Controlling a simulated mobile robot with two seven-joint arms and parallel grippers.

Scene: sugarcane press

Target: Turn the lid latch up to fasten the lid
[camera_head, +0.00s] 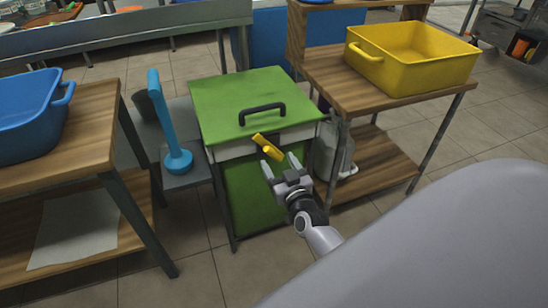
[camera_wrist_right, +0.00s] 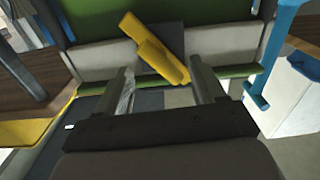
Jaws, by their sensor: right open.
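The green lid (camera_head: 245,95) lies closed on the green press cabinet (camera_head: 255,195), with a black handle on top. The yellow lid latch (camera_head: 268,147) sits on the front, just under the lid's edge, and is tilted. My right gripper (camera_head: 280,168) is open just in front of and below the latch. In the right wrist view the latch (camera_wrist_right: 155,48) runs diagonally ahead of the open fingers (camera_wrist_right: 160,88), its lower end near one finger. I cannot tell whether they touch. My left gripper is not in view.
A blue pusher (camera_head: 177,160) stands on a small grey shelf left of the cabinet. A wooden table with a blue bin (camera_head: 30,115) is at the left. A wooden shelf with a yellow bin (camera_head: 415,60) stands close on the right. Floor tiles in front are clear.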

